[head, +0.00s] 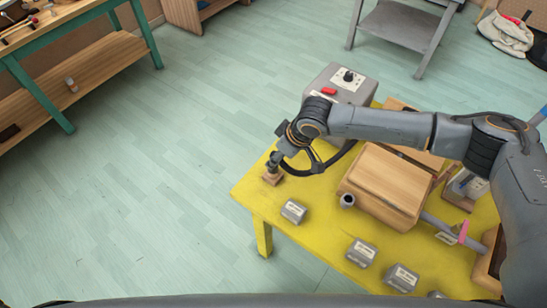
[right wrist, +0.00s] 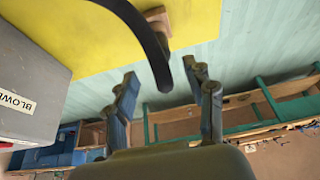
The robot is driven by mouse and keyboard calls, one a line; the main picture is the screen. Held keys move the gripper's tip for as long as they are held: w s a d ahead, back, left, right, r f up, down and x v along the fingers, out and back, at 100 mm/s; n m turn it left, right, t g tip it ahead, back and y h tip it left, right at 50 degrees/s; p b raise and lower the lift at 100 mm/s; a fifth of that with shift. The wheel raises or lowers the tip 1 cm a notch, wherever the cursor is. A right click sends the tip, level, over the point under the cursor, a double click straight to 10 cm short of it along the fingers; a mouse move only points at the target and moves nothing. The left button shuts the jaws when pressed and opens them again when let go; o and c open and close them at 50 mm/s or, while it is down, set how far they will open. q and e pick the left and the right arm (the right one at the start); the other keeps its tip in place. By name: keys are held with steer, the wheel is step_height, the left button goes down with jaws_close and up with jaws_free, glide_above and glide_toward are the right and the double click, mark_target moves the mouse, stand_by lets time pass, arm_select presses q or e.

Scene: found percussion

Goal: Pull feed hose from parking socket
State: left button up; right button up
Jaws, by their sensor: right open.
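The black feed hose (head: 320,166) loops beside the grey blower box (head: 338,84) in the head view. In the right wrist view the hose (right wrist: 146,32) comes down from the top, and its bare end lies between my right gripper's (right wrist: 163,75) spread fingers, with gaps on both sides. A small wooden block (head: 271,178), seemingly the parking socket, sits at the table's left corner below my right gripper (head: 274,160). The block (right wrist: 157,22) appears behind the hose in the wrist view, and the hose end looks apart from it. My left gripper is out of view.
Open floor lies left of the table, with a green-legged bench (head: 100,62) beyond.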

steer(key=x, duration=0.4)
steer(key=shift+a+f, duration=0.1)
steer(key=shift+f, duration=0.25)
steer(key=shift+w+f, duration=0.15)
steer(key=shift+f, duration=0.15)
steer(key=shift+c, duration=0.4)
jaws_close()
steer(key=shift+a+r+p, duration=0.1)
steer(key=shift+r+p, duration=0.15)
steer(key=shift+p, duration=0.15)
steer(key=shift+r+p, duration=0.65)
steer(key=shift+r, duration=0.05)
steer(key=shift+r, duration=0.1)
steer(key=shift+r+p, duration=0.4)
steer(key=shift+p, duration=0.1)
